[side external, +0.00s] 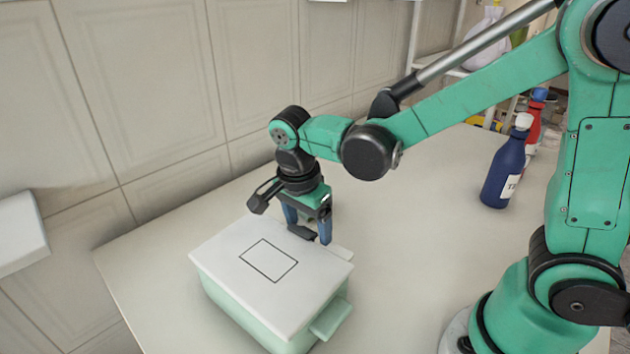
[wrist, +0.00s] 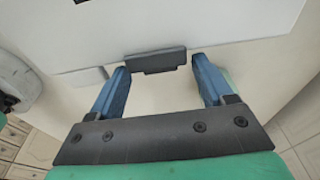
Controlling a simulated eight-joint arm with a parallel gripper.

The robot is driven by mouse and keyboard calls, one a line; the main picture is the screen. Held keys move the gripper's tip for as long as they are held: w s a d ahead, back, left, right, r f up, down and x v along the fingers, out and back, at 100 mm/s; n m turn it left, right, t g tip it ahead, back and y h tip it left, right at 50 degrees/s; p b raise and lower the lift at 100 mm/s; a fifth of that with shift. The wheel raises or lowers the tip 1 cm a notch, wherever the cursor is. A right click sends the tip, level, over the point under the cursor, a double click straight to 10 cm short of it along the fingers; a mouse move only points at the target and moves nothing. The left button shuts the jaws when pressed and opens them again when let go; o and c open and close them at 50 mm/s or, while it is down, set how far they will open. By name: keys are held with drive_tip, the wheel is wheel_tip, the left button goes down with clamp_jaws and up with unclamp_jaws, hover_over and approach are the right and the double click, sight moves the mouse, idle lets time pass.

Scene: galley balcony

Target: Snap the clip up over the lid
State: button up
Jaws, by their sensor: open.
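A box with a pale green body (side external: 238,308) and a flat white lid (side external: 225,255) stands on the counter. The lid also fills the top of the wrist view (wrist: 215,22) and carries a dark rectangular outline. The dark grey clip (side external: 301,233) is at the lid's far edge; in the wrist view (wrist: 155,61) it is a short bar along that edge. I cannot tell whether it is latched. My gripper (side external: 308,232) is open, its blue fingers pointing down on either side of the clip. In the wrist view the fingertips (wrist: 160,70) flank the clip with gaps.
A pale green handle (side external: 331,318) sticks out from the box's near right side. A blue bottle (side external: 505,170) and a red bottle (side external: 535,120) stand at the right. The counter (side external: 410,225) is clear between box and bottles. A panelled wall (side external: 150,90) rises behind.

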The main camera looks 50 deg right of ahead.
sight(304, 234)
drive_tip(key=shift+r, duration=0.1)
drive_tip(key=shift+a+r, duration=0.25)
drive_tip(key=shift+r, duration=1.1)
drive_tip(key=shift+a+r, duration=0.2)
drive_tip(key=shift+r, duration=1.1)
drive_tip(key=shift+s+d+r+n+t, duration=0.2)
drive_tip(key=shift+s+d+n+t, duration=0.15)
drive_tip(key=shift+n, duration=0.45)
drive_tip(key=s+d+n+t, duration=0.1)
drive_tip(key=n+t, duration=0.1)
drive_tip(key=n, duration=0.3)
drive_tip(key=s+d+n+t+y, duration=0.1)
drive_tip(key=n+t, duration=0.1)
drive_tip(key=n, duration=0.3)
drive_tip(key=s+d+n+t, duration=0.1)
drive_tip(key=n+t, duration=0.1)
drive_tip(key=n, duration=0.3)
drive_tip(key=shift+s+d+r+n+y, duration=0.15)
drive_tip(key=shift+s+d+n+y, duration=0.15)
drive_tip(key=shift+d+y, duration=0.1)
